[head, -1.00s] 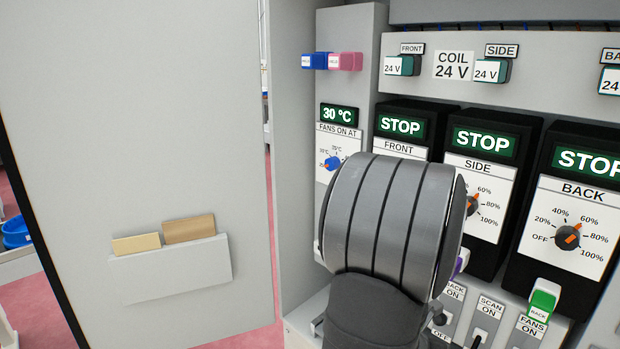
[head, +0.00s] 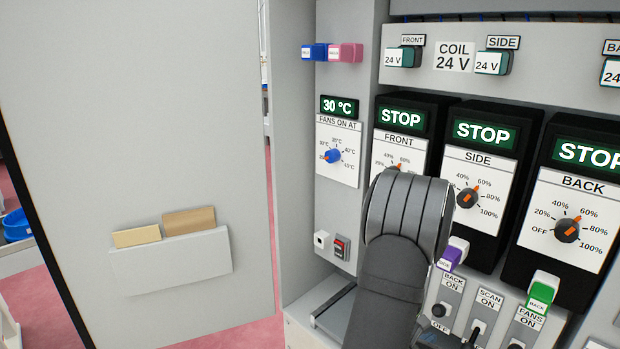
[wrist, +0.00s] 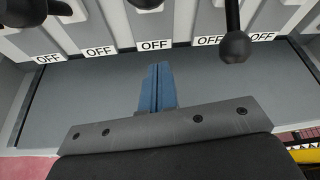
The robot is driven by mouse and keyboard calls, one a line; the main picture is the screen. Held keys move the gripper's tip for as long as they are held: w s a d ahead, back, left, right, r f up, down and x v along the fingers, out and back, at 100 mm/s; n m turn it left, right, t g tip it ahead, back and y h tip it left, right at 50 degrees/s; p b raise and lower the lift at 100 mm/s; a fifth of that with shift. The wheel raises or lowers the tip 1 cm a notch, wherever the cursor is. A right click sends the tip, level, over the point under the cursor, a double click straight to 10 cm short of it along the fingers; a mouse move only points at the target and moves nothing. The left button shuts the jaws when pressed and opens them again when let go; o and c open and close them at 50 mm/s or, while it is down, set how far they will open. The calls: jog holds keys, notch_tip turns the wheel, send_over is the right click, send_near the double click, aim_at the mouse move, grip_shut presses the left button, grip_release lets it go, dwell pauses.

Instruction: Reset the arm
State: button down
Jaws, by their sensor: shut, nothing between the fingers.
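The fingers point toward a row of OFF labels (wrist: 154,44) and stay over a bare grey surface (wrist: 75,95). Black lever knobs (wrist: 235,47) hang at the top of that view, apart from the fingers.
Three drives reading STOP (head: 484,133) have dials below. Toggle switches (head: 478,328) line the lower right. A green plug (head: 542,290) and a purple plug (head: 451,255) sit above them. The cabinet door (head: 130,120), with a paper pocket (head: 172,262), stands open at left.

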jog(key=shift+w+d+f+t+h, duration=0.25)
jog(key=shift+f+t+h, duration=0.2)
jog(key=shift+t+h, duration=0.15)
jog(key=shift+w+d+f+t+h, duration=0.2)
jog(key=shift+f+t+h, duration=0.25)
jog(key=shift+t+h, duration=0.15)
jog(key=shift+w+d+f+t+h, duration=0.25)
jog(key=shift+f+t+h, duration=0.25)
jog(key=shift+h, duration=0.2)
jog(key=c, duration=2.1)
grip_release()
